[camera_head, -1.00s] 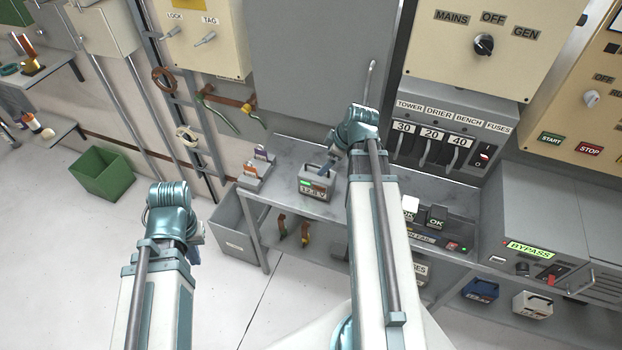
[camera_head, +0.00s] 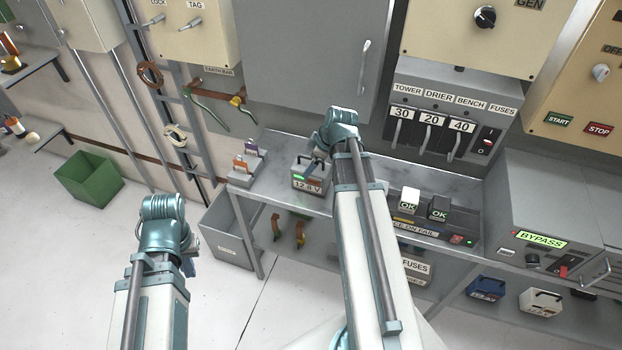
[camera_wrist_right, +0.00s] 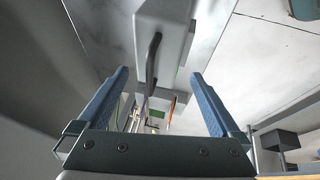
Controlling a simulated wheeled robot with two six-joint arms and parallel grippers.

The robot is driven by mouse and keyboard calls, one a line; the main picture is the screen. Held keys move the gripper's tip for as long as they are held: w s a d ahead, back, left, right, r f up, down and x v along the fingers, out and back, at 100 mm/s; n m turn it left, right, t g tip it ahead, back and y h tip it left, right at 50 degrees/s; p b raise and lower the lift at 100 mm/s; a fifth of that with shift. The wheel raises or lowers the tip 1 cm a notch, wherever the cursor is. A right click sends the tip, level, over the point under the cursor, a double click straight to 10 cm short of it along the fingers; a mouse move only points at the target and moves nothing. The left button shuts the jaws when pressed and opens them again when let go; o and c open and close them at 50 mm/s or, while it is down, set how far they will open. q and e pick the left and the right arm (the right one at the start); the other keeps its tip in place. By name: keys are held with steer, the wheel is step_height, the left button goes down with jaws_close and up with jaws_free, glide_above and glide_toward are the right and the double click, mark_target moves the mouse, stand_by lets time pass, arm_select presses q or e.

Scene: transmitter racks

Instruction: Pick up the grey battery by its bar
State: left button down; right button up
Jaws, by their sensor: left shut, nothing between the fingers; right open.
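The grey battery (camera_head: 308,187) is a small box with a green light and a "12.8 V" label, standing on the grey bench left of my right arm. Its dark bar (camera_wrist_right: 153,57) shows in the right wrist view, on top of the pale grey box and between the finger lines. My right gripper (camera_wrist_right: 160,75) is open; its two blue fingers lie either side of the bar, apart from it. In the head view my right wrist partly hides the bar. My left gripper (camera_head: 189,266) is shut and empty, away from the bench over the floor.
A holder with orange and purple handles (camera_head: 246,167) stands left of the battery. White and black "OK" blocks (camera_head: 410,201) sit on the bench to the right. Blue (camera_head: 486,288) and white (camera_head: 541,302) batteries are on the lower shelf. A grey bin (camera_head: 228,246) stands below left.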

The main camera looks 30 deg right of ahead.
mark_target(306, 166)
steer(key=b+x, duration=0.4)
steer(key=x, duration=0.1)
steer(key=shift+w+a, duration=0.1)
steer(key=shift+w, duration=0.25)
steer(key=shift+r, duration=0.1)
jaws_close()
